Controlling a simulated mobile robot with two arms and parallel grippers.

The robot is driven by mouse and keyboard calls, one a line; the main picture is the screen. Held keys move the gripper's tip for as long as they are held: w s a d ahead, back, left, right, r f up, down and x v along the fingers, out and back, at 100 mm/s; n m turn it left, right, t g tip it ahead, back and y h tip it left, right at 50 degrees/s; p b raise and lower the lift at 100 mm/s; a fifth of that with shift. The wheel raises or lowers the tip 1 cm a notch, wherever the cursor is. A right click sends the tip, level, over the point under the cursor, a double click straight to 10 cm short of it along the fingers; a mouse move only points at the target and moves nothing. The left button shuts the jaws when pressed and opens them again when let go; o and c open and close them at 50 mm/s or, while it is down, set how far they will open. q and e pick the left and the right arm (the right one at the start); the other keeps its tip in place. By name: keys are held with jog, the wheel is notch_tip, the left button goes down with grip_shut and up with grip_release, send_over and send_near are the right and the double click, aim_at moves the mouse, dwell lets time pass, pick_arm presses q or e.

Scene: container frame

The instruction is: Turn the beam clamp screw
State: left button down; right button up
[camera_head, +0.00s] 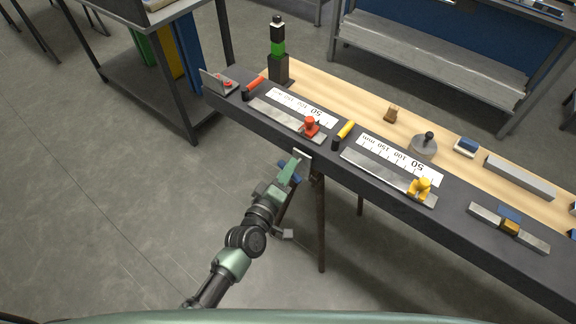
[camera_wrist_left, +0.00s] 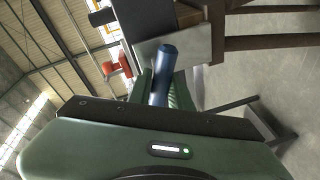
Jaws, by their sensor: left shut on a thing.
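My left gripper (camera_head: 291,172) is at the front edge of the long dark bench, shut on a blue cylindrical screw handle. In the left wrist view the blue handle (camera_wrist_left: 163,70) stands between my two green fingers (camera_wrist_left: 161,90). Its far end meets a grey metal plate (camera_wrist_left: 190,47) at the bench edge. In the head view the fingers mostly cover the handle, and a small pale plate (camera_head: 302,155) shows beside them. The screw's thread is hidden. My right gripper is not in view.
A red clamp-like piece (camera_head: 311,125) stands on a steel bar just above my gripper. A yellow one (camera_head: 421,188) stands further right. A yellow-handled tool (camera_head: 344,132) and a black-green post (camera_head: 278,50) are on the bench. The floor (camera_head: 130,220) left of my arm is clear.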

pick_arm(q)
jog(key=n, duration=0.1)
jog(key=n+g, duration=0.1)
jog(key=n, duration=0.1)
jog(key=n+p, duration=0.1)
jog(key=shift+f+n+g, duration=0.3)
jog(key=shift+n, duration=0.1)
jog(key=shift+h, duration=0.4)
jog(key=c, duration=1.3)
grip_release()
jog(key=shift+s+a, duration=0.1)
jog(key=v, duration=0.7)
jog(key=shift+s, duration=0.25)
jog(key=shift+a, duration=0.15)
